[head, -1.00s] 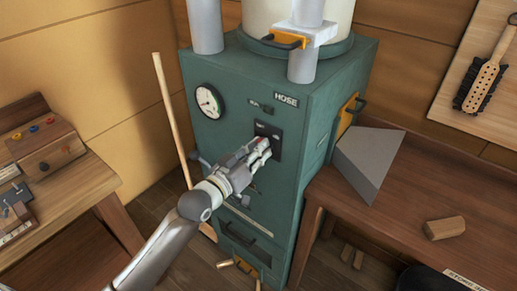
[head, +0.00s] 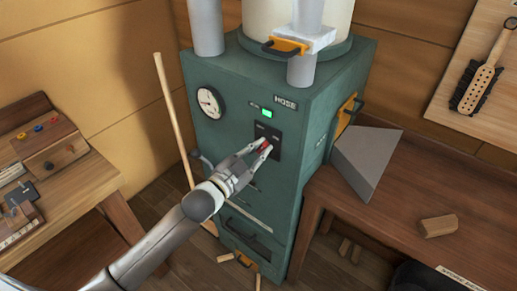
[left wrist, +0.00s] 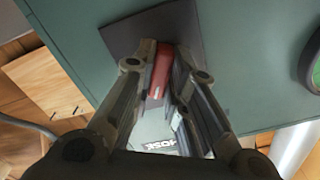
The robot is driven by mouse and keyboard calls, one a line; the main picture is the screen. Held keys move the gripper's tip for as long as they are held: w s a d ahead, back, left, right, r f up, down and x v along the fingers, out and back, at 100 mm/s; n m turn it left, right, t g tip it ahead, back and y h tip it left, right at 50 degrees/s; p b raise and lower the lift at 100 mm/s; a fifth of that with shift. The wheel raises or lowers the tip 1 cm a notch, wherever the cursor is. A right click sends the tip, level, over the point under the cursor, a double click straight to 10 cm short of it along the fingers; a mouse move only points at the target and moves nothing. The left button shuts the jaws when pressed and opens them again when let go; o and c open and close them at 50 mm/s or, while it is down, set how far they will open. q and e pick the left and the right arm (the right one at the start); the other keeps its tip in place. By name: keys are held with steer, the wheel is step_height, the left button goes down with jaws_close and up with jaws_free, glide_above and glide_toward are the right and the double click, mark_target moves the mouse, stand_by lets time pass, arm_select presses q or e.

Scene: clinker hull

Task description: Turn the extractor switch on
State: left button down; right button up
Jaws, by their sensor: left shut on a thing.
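The extractor (head: 235,165) is a tall green cabinet in the middle of the head view. Its black switch plate (head: 276,137) is on the front face, and it also shows in the left wrist view (left wrist: 125,38). A red switch lever (left wrist: 162,70) stands out from the plate. My left gripper (head: 264,147) is at the plate, with its fingers shut on the red lever, one on each side. A small lamp (head: 266,113) above the plate glows green. My right gripper is not in view.
A round gauge (head: 209,102) and a HOSE label (head: 286,102) are on the cabinet. A wooden pole (head: 172,120) leans at its left. A workbench with a grey wedge (head: 367,160) and a wood block (head: 437,226) stands right; another bench (head: 75,205) stands left.

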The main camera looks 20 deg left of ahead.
arm_select(q)
steer(key=shift+m, duration=0.6)
steer(key=c, duration=1.4)
jaws_free()
steer(key=shift+c, duration=0.2)
steer(key=v, duration=1.2)
